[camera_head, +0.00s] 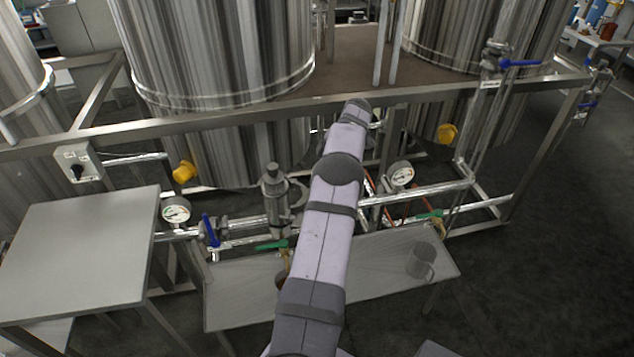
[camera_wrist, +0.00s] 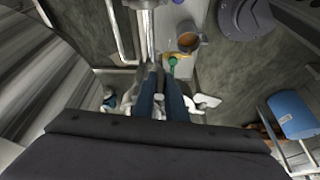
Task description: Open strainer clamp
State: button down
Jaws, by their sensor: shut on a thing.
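The strainer (camera_head: 273,190) is an upright metal cylinder on the pipework in front of the large tank in the head view. A clamp ring (camera_head: 297,193) shows at its right side, partly behind my arm. In the wrist view, my gripper (camera_wrist: 158,73) has its two dark fingers close together, with the tips at the bright metal fitting. The jaws are shut on a small part there, which looks like the strainer clamp; the part itself is mostly hidden between the fingers. In the head view my arm hides the gripper.
Pressure gauges (camera_head: 176,211) and a blue valve handle (camera_head: 210,230) sit along the pipe. A green valve handle (camera_wrist: 173,61) and a cup of brown liquid (camera_wrist: 188,41) are close to the fingers. A grey table (camera_head: 80,250) stands left.

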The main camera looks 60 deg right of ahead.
jog(key=c, duration=2.1)
grip_release()
jog(key=shift+r, duration=0.1)
jog(key=shift+p+v, duration=0.3)
jog(key=shift+v, duration=3.3)
